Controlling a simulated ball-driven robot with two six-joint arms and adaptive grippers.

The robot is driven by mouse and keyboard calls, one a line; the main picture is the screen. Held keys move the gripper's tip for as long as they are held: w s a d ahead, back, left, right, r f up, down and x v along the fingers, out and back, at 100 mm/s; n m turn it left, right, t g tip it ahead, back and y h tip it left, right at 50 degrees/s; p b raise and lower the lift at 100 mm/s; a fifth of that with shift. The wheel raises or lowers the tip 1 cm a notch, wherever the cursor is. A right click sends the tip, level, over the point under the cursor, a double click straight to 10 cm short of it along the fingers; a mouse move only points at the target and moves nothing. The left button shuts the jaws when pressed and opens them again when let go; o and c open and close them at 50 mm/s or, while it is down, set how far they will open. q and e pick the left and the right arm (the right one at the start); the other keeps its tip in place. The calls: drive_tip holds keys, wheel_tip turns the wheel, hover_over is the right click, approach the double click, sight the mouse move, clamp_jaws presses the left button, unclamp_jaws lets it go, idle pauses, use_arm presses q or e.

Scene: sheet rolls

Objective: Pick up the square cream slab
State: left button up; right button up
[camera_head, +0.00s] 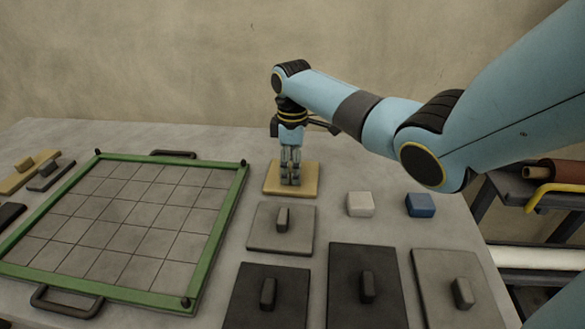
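The square cream slab (308,183) lies on the grey table behind the square light grey slab. My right gripper (290,179) points straight down over the middle of the cream slab, with its fingers reaching down to it. The fingers look close together, and they hide any knob on the slab. I cannot tell whether they grip it. The slab looks flat, and no clear gap shows under it. My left gripper is not in view.
A green-framed grid board (216,238) with black handles fills the left. A light grey slab (262,240), dark slabs and another grey slab (437,290), all with knobs, lie in front. A white block (360,204) and a blue block (420,205) stand right. Tan and dark pieces lie far left.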

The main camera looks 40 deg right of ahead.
clamp_jaws()
drive_tip(key=shift+r, duration=0.1)
